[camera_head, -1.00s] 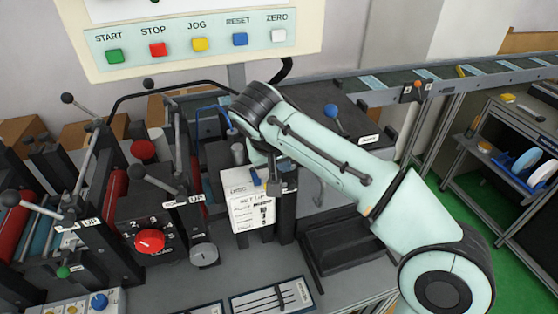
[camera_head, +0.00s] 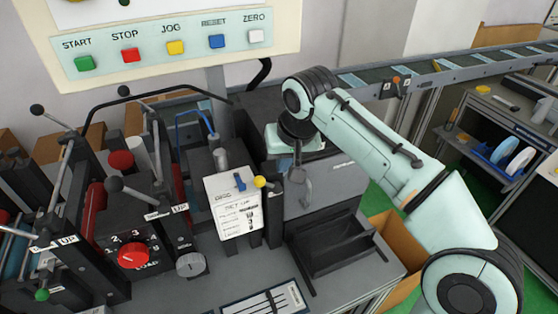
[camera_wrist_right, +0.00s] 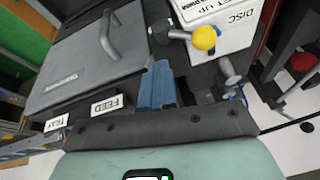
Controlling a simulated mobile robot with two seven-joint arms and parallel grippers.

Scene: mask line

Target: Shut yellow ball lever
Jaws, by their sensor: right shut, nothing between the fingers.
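The yellow ball (camera_head: 260,182) is on the end of a short lever at the upper right edge of the white card box marked DISC (camera_head: 235,208). In the right wrist view the yellow ball (camera_wrist_right: 205,37) sits on a grey rod from a dark pivot, beside the DISC label. My right gripper (camera_head: 297,155) is to the right of the ball and apart from it. In the wrist view its blue-grey fingers (camera_wrist_right: 157,85) are together and empty, below and left of the ball. My left gripper is not in view.
A grey lid with a bar handle (camera_wrist_right: 108,35) lies beside the fingers. A dark tray (camera_head: 335,245) stands below the arm. Levers with black balls and a red knob (camera_head: 132,255) crowd the left. A button panel (camera_head: 175,50) hangs above and a conveyor (camera_head: 440,70) runs behind.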

